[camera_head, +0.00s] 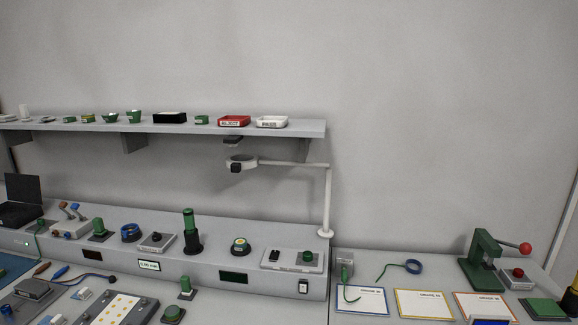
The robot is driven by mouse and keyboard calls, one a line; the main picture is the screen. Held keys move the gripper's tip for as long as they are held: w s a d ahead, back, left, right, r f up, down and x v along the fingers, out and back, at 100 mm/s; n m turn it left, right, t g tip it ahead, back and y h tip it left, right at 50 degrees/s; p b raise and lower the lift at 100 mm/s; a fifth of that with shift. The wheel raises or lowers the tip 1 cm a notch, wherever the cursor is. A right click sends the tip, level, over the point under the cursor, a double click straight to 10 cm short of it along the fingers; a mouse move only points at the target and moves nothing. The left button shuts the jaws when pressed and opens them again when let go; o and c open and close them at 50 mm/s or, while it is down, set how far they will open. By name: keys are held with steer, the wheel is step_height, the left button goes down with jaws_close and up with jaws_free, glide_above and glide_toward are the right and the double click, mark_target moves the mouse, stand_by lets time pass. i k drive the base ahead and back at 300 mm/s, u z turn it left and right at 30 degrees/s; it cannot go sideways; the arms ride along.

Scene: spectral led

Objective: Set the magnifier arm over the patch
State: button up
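The magnifier arm (290,163) is a pale jointed arm on an upright post (327,205) at the right end of the bench riser. A small dark block sits on the front of the head. I cannot tell which thing is the patch; a white board with yellow dots (117,308) lies at the lower left, and the magnifier head is not over it.
The shelf (200,128) holds small containers, including a red tray (234,121) and a white tray (272,122). The grey riser (200,268) carries knobs and a green cylinder (189,222).

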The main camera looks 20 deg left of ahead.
mark_target(237, 163)
steer(key=z, duration=1.55)
steer(key=k, duration=1.1)
steer(key=u, duration=2.25)
steer(key=i, duration=1)
